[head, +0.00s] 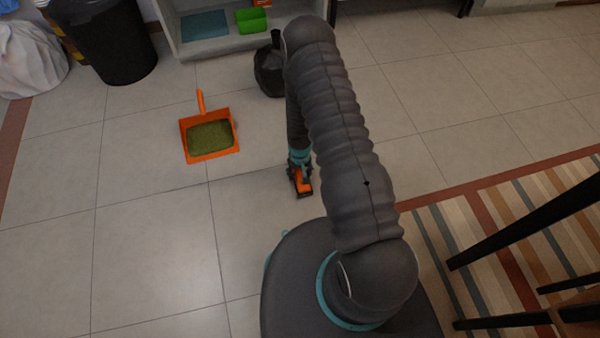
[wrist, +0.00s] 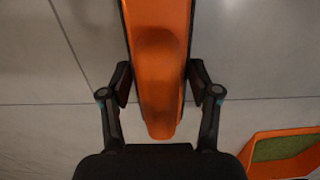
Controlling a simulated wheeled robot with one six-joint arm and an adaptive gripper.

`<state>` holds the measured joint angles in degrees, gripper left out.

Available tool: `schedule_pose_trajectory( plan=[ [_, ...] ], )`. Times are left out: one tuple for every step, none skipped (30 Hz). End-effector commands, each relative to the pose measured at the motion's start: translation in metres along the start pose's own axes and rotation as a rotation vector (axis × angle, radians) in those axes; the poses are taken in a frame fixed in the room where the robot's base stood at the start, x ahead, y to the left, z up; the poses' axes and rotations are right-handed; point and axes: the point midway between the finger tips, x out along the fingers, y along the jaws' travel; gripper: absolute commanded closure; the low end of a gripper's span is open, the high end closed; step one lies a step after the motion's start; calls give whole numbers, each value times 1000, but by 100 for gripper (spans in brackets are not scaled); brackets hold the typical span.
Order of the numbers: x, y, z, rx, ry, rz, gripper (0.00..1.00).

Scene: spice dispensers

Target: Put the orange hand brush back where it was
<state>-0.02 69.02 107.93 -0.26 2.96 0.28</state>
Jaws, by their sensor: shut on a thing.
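The orange hand brush (wrist: 158,65) is between the two fingers of my gripper (wrist: 158,85), which is shut on its handle in the wrist view. In the head view my gripper (head: 299,172) hangs low over the tiled floor, with part of the orange brush (head: 303,186) showing below it. My arm hides the rest of the brush. An orange dustpan (head: 234,141) holding green matter (head: 210,135) lies on the floor left of my gripper. Its corner also shows at the lower right of the wrist view (wrist: 262,146).
A black bin (head: 115,45) and a white bag (head: 30,60) stand at the upper left. A shelf (head: 220,45) holds a blue tray (head: 204,25) and a green container (head: 251,20). A dark bag (head: 268,75) sits behind my arm. A striped rug (head: 500,240) and dark furniture legs (head: 530,225) are right. Left floor is clear.

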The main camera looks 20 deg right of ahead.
Motion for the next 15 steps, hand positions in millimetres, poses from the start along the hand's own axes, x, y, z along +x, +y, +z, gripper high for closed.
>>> schedule_pose_trajectory(
  plan=[
    [0, 0, 0, 0, 0, 0, 71],
    [0, 0, 0, 0, 0, 0, 71],
    [0, 0, 0, 0, 0, 0, 71],
    [1, 0, 0, 0, 0, 0, 71],
    [2, 0, 0, 0, 0, 0, 71],
    [4, 0, 0, 0, 0, 0, 71],
    [4, 0, 0, 0, 0, 0, 71],
    [3, 0, 0, 0, -1, 0, 31],
    [3, 0, 0, 0, -1, 0, 21],
    [3, 0, 0, 0, -1, 0, 13],
    [3, 0, 0, 0, -1, 0, 13],
    [3, 0, 0, 0, -1, 0, 13],
    [3, 0, 0, 0, -1, 0, 13],
    [3, 0, 0, 0, -1, 0, 13],
    [2, 0, 0, 0, -1, 0, 13]
  ],
)
